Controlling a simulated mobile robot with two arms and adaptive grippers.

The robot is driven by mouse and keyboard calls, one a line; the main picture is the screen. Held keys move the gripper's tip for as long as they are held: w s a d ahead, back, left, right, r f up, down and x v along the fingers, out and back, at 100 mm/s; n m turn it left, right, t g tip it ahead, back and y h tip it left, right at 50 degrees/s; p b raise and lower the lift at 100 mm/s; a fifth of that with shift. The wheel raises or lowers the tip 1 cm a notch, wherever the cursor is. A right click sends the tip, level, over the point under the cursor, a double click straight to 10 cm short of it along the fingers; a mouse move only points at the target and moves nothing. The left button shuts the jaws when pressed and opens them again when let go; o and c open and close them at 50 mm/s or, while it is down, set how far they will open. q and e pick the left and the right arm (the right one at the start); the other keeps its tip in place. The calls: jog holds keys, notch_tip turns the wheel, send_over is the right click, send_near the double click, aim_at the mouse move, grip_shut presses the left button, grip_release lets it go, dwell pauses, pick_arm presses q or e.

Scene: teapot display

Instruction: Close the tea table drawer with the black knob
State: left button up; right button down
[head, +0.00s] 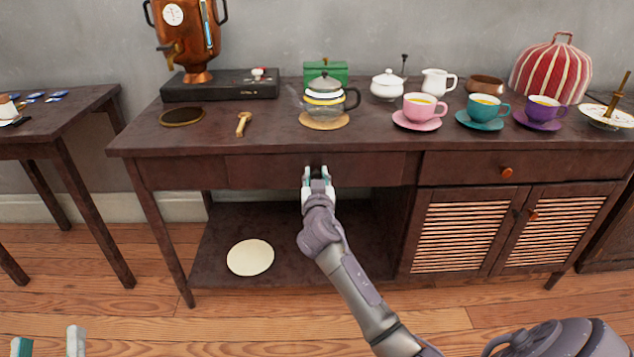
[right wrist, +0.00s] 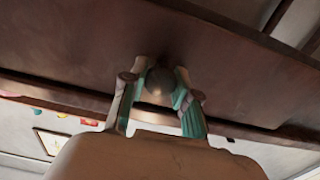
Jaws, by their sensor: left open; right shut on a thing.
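In the right wrist view the knob (right wrist: 160,82) sits between the teal-padded fingertips of my right gripper (right wrist: 158,95). My left gripper (head: 47,343) is open and empty at the bottom left corner, far from the table.
On the tabletop (head: 210,140) stand a glass teapot (head: 325,104), a pink cup (head: 418,107), more cups and a copper urn (head: 187,40). A second drawer (head: 460,168) with an orange knob is at right, above slatted doors. A pale disc (head: 250,258) lies on the lower shelf.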

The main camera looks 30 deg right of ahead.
jog(key=shift+d+r, duration=0.15)
jog(key=shift+r, duration=0.05)
jog(key=c, duration=1.2)
grip_release()
jog(key=shift+w, duration=0.1)
jog(key=o, duration=0.3)
jog(key=shift+w+f, duration=0.1)
jog(key=shift+w, duration=0.05)
jog(key=v, duration=1.2)
jog(key=shift+f, duration=0.1)
